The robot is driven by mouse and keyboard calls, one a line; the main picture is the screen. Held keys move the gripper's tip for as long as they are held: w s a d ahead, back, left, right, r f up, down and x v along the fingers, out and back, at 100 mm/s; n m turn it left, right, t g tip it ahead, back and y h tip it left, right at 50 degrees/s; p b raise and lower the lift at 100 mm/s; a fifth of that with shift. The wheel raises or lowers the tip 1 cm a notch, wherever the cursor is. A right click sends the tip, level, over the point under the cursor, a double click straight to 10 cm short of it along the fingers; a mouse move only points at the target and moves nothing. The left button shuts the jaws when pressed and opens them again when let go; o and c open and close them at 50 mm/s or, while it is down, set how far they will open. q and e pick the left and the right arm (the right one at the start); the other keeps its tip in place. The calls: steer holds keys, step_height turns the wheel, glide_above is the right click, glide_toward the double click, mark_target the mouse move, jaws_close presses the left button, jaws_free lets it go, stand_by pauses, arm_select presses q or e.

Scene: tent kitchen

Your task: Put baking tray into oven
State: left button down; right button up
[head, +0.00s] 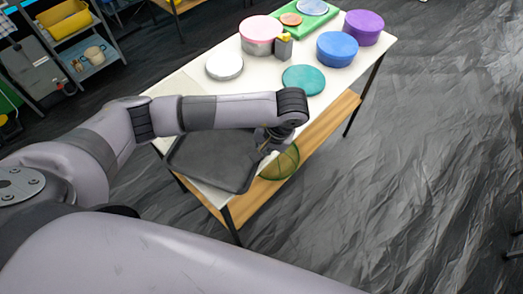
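A dark grey rectangular baking tray (205,165) lies at the near end of the white table, its near edge reaching about the table's edge. My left arm crosses over it. My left gripper (265,152) points down at the tray's right edge. It is small and partly hidden by my wrist, so I cannot tell if its fingers are shut on the rim. My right gripper is out of view. I cannot make out an oven with certainty.
The white table (192,85) also bears a teal disc (303,79), a white round tin (224,66), a pink-lidded pot (259,36), and blue (337,48) and purple (364,27) round containers. A green mesh bowl (283,164) sits on the lower wooden shelf.

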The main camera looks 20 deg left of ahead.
arm_select(q)
steer(key=c, duration=1.8)
jaws_free()
steer(key=shift+f, duration=0.1)
